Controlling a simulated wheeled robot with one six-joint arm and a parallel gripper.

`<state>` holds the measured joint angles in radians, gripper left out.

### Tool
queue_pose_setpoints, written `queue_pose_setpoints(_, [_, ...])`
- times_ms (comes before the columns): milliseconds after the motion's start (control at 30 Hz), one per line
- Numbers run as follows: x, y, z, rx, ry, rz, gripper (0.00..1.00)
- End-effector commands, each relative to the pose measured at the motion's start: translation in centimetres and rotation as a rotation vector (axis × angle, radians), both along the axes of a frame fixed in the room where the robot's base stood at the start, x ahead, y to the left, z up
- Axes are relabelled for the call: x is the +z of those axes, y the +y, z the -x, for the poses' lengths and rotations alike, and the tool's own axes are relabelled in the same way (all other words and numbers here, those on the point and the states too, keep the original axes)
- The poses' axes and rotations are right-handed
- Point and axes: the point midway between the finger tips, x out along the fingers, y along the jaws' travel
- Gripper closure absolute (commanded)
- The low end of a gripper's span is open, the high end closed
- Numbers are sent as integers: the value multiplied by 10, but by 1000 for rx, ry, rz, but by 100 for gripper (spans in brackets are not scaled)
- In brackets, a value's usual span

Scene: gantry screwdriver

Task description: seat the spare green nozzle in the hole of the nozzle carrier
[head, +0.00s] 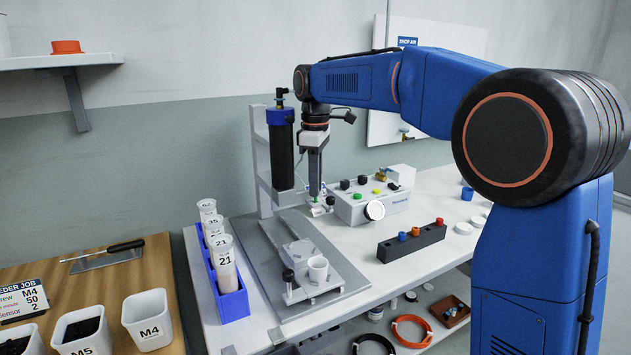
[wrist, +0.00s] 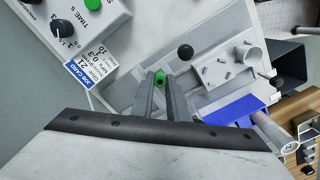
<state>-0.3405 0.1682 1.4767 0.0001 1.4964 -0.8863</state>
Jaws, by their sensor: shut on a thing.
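My gripper (head: 315,192) points down beside the control box, behind the gantry base. The dark block on the bench (head: 411,246), which looks like the nozzle carrier, holds a blue, an orange and a red nozzle. It lies to the right and nearer the camera than my gripper. A gap shows between the orange and red nozzles; I cannot make out the hole itself. The carrier is not in the wrist view.
The control box (head: 376,207) with knobs and buttons stands close to my gripper. The gantry with its black cylinder (head: 282,155) and fixture plate (head: 338,273) is on the left. A blue bottle rack (head: 231,303) stands further left. White caps (head: 463,228) lie right of the carrier.

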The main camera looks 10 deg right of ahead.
Motion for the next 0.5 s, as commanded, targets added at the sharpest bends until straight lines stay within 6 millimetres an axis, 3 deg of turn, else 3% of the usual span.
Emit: queue_pose_setpoints(500, [-13, 0, 0, 0, 0, 0, 100])
